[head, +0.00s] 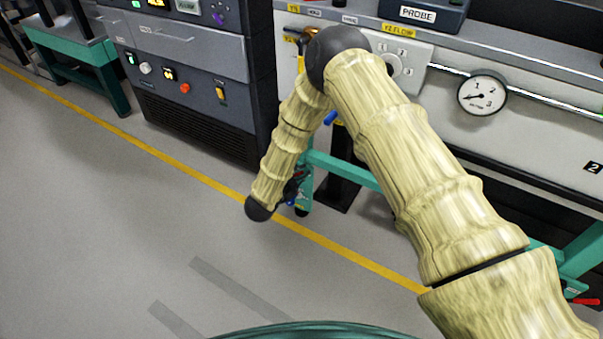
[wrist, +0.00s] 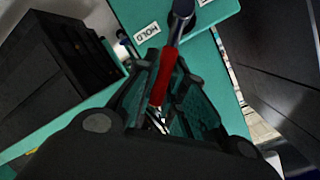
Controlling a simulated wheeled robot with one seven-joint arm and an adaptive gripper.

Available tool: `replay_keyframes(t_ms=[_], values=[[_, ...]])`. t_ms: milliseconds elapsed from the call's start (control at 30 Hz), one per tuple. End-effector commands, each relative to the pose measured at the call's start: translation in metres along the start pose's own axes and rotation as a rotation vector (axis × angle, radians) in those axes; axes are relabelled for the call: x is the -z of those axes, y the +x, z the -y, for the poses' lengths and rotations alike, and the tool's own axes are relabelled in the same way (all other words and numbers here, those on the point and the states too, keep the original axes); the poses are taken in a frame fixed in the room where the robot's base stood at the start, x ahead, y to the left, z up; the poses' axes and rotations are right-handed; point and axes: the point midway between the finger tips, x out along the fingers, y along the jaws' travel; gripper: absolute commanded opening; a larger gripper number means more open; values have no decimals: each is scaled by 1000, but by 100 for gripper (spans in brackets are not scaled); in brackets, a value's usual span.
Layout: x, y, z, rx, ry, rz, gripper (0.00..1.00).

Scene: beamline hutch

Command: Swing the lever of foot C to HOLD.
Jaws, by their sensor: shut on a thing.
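In the wrist view the lever (wrist: 163,78) has a red grip and a dark metal shank running up to a dark pivot (wrist: 182,12) on a teal foot (wrist: 215,12). My gripper (wrist: 162,92) is shut on the red grip, with a finger on each side. A white HOLD label (wrist: 147,32) is on the teal plate, left of the shank. A second white label at the top edge is cut off. In the head view my gripper (head: 296,188) is low beside the teal foot (head: 304,198), mostly hidden by my arm. No letter C is readable on the foot.
A dark grey rack (head: 190,80) stands left of the foot, with open floor in front. The bench (head: 540,130) carries a round gauge (head: 482,95). Another red lever (head: 583,301) shows low at the right edge. A dark block (wrist: 60,80) is left of my gripper in the wrist view.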

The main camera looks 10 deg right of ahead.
Motion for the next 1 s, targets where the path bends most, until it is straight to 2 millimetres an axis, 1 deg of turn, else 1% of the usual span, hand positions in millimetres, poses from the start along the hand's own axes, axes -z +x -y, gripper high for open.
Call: replay_keyframes(t_ms=[100,133,233,533,667,767,1000], values=[[0,1,0,0,2,-1,0],[0,1,0,0,2,-1,15],[1,1,0,-1,2,-1,34],[1,0,-1,-2,1,-1,35],[0,-5,-1,-2,0,0,35],[0,-16,-1,-2,0,1,35],[0,-59,0,-1,-1,0,35]])
